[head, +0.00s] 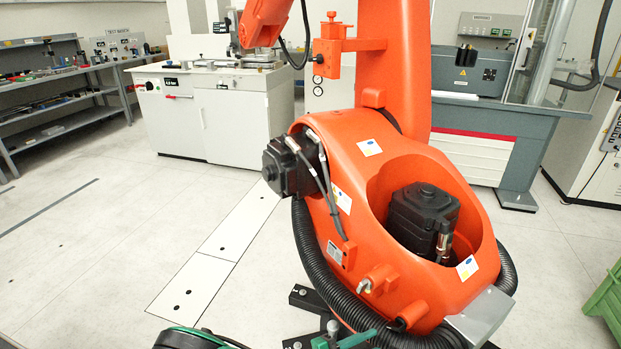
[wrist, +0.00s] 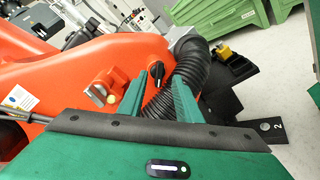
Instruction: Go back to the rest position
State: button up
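My gripper (wrist: 157,88) shows in the wrist view as two green fingers standing apart with a gap between them. Nothing is held in the gap; a black knob and a black ribbed hose on the orange industrial robot show behind it. The large orange industrial robot (head: 345,190) stands close in front of me. It also fills the left of the wrist view (wrist: 60,75). I cannot tell whether my fingers touch it.
A white machine cabinet (head: 215,118) stands at the back left, beside grey shelves (head: 60,107). A grey bench (head: 500,125) stands at the back right. A green crate (head: 606,305) is at the right edge. The floor at the left is clear.

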jog(key=s+d+r+m+g+y, duration=0.1)
jog(key=d+r+m+g+y, duration=0.45)
jog(key=d+r, duration=0.4)
jog(key=d+r+m+g+y, duration=0.4)
jog(key=d+r+m+g, duration=0.25)
jog(key=r, duration=0.55)
jog(key=s+d+r+m+t+y, duration=0.2)
jog(key=s+d+r+m+y, duration=0.1)
jog(key=s+r, duration=0.3)
jog(key=s+d+r+m+t+y, duration=0.2)
jog(key=s+d+r+m+y, duration=0.1)
jog(key=s+r, duration=0.4)
jog(key=shift+s+d+r+m+t, duration=0.15)
jog(key=shift+s+d+m+t, duration=0.4)
jog(key=shift+s+d, duration=1.05)
jog(key=shift+a, duration=0.2)
jog(key=shift+w+f+g, duration=0.25)
jog(key=shift+w, duration=0.2)
